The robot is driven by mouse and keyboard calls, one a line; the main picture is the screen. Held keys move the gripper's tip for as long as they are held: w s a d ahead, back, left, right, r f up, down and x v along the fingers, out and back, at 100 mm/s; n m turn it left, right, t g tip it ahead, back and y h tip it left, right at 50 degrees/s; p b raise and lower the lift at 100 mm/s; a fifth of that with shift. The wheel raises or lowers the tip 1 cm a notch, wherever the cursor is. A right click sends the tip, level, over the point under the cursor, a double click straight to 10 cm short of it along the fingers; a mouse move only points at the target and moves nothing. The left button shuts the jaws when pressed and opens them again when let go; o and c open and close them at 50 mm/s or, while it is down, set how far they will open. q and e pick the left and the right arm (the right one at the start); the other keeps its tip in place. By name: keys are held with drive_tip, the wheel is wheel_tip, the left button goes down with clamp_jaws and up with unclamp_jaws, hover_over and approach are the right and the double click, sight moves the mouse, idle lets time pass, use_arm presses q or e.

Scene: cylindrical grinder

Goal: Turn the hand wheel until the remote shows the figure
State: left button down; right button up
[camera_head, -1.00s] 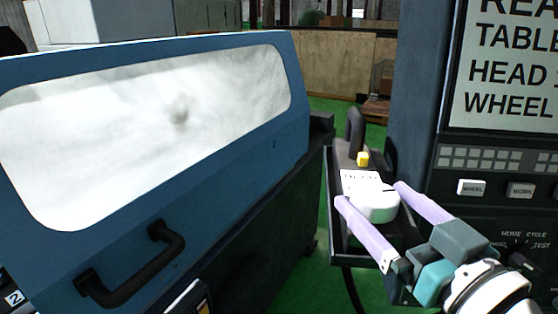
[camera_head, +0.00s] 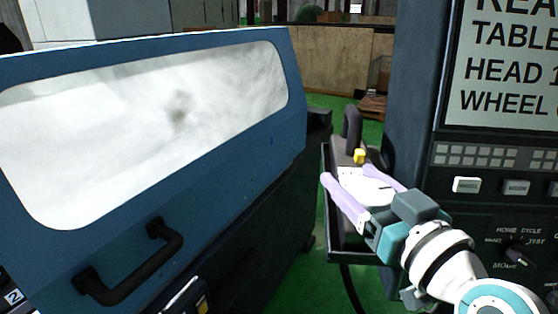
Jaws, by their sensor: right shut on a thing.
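The remote, a dark handset with a yellow button (camera_head: 359,156) and a looped dark handle (camera_head: 352,128), sits in a black tray (camera_head: 334,246) beside the control cabinet. Its white round hand wheel (camera_head: 374,189) is between the two lilac fingers of my right gripper (camera_head: 365,186), which is shut on it. The fingers and gripper body hide part of the wheel and of the remote's face. No figure on the remote can be read. My left gripper is not in view.
A blue machine cover (camera_head: 250,160) with a pale window and a black handle (camera_head: 135,268) fills the left. The dark control cabinet (camera_head: 413,90) with a screen (camera_head: 505,75) and buttons stands close at right. Green floor (camera_head: 325,103) shows between them.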

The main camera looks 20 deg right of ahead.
drive_tip(key=c, duration=0.7)
drive_tip(key=shift+d+r+m+h+p, duration=0.2)
drive_tip(key=shift+m+h+p, duration=0.3)
drive_tip(key=shift+h+p, duration=0.2)
drive_tip(key=shift+c, duration=0.2)
drive_tip(key=shift+m+h+p, duration=0.4)
drive_tip(key=shift+h, duration=0.1)
drive_tip(key=shift+d+f+m+g+h+p, duration=0.15)
drive_tip(key=shift+m+h, duration=0.15)
drive_tip(key=shift+h, duration=0.25)
drive_tip(key=shift+d+f+m+g+h+p, duration=0.15)
drive_tip(key=shift+m+h, duration=0.15)
drive_tip(key=shift+h, duration=0.25)
drive_tip(key=shift+s+r, duration=0.1)
drive_tip(key=o, duration=1.3)
drive_tip(key=shift+a, duration=0.1)
